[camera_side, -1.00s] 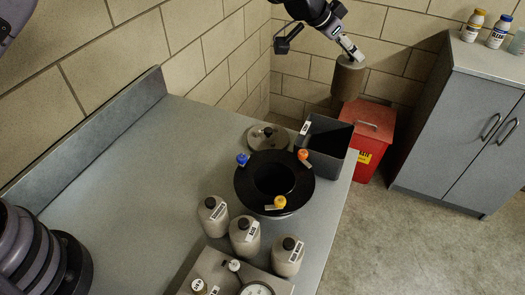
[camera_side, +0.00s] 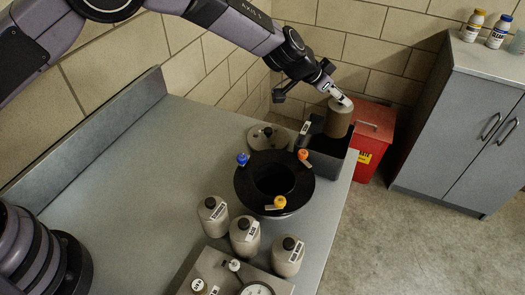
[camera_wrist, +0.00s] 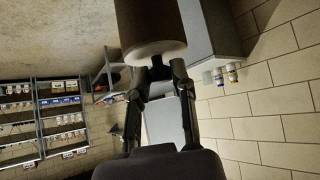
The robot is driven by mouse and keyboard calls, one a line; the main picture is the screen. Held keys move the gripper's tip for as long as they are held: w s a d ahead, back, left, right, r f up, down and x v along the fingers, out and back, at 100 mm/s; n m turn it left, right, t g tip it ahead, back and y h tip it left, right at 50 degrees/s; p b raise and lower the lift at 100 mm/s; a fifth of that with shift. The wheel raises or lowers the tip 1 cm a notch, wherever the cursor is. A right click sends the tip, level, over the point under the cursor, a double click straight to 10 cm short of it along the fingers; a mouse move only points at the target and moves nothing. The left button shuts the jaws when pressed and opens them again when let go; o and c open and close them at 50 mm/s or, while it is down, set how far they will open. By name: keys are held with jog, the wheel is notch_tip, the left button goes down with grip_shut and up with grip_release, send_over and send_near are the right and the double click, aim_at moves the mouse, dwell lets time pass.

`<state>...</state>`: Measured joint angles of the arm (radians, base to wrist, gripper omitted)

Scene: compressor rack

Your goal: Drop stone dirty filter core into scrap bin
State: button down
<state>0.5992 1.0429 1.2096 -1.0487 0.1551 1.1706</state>
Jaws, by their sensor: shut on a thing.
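A brown-grey cylindrical filter core (camera_side: 338,119) hangs from my gripper (camera_side: 341,99). In the wrist view my gripper (camera_wrist: 158,70) is shut on the end of the filter core (camera_wrist: 152,28), at a narrow dark stub. A dark grey open bin (camera_side: 325,158) stands at the far right corner of the workbench. In the side view the core is over this bin, its lower end at about the rim; I cannot tell if it is inside. The bin's inside is partly hidden by the core.
A black round housing (camera_side: 250,190) with blue, orange and yellow knobs sits left of the bin, a round lid (camera_side: 268,137) behind it. Several grey bottles (camera_side: 245,235) stand in front. A red container (camera_side: 373,130) is on the floor beyond the bench. The bench's left part is clear.

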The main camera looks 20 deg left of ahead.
jog(key=c, duration=0.9)
grip_release()
jog(key=shift+o, duration=0.2)
jog(key=shift+a, duration=0.1)
jog(key=v, duration=1.2)
jog(key=shift+r, duration=0.1)
